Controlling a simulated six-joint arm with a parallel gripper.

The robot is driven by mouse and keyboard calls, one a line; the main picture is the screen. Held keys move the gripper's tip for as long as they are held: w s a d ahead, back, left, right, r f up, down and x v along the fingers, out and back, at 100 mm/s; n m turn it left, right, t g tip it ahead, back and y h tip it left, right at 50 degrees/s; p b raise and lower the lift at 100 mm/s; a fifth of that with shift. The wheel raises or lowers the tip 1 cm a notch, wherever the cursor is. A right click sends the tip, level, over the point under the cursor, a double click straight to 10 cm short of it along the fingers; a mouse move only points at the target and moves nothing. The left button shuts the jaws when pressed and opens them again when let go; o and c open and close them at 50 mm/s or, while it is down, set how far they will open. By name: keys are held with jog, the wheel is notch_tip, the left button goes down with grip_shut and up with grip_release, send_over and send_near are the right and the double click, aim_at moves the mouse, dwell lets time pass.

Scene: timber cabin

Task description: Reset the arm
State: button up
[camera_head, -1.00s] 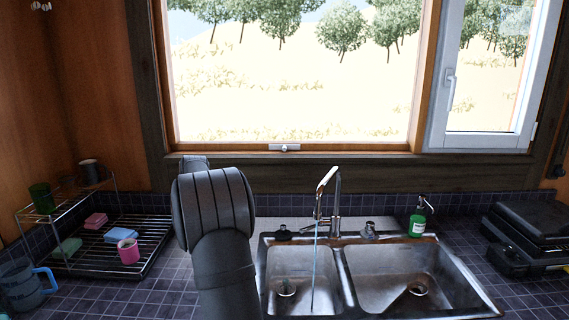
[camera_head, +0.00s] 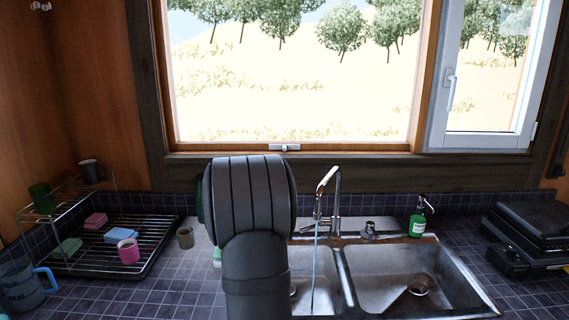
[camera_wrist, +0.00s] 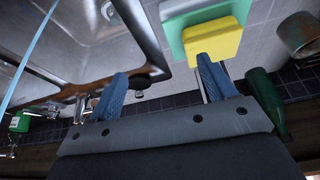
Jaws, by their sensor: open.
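My gripper (camera_wrist: 160,85) shows in the wrist view with its two blue fingers spread apart and nothing between them. It is hidden behind my arm in the head view, where my dark arm stands upright in front of the counter and covers part of the left sink basin. In the wrist view, a yellow sponge (camera_wrist: 212,42) on a green one (camera_wrist: 178,38) lies beyond the right finger, beside the sink.
A double sink (camera_head: 405,275) has a running faucet (camera_head: 330,190). A green soap bottle (camera_head: 417,225) stands behind it. A green bottle (camera_wrist: 266,100) is near my gripper.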

jog(key=s+d+f, duration=0.3)
jog(key=d+f, duration=0.5)
jog(key=d, duration=0.1)
jog(key=shift+s+d+m, duration=0.2)
jog(key=shift+m, duration=0.1)
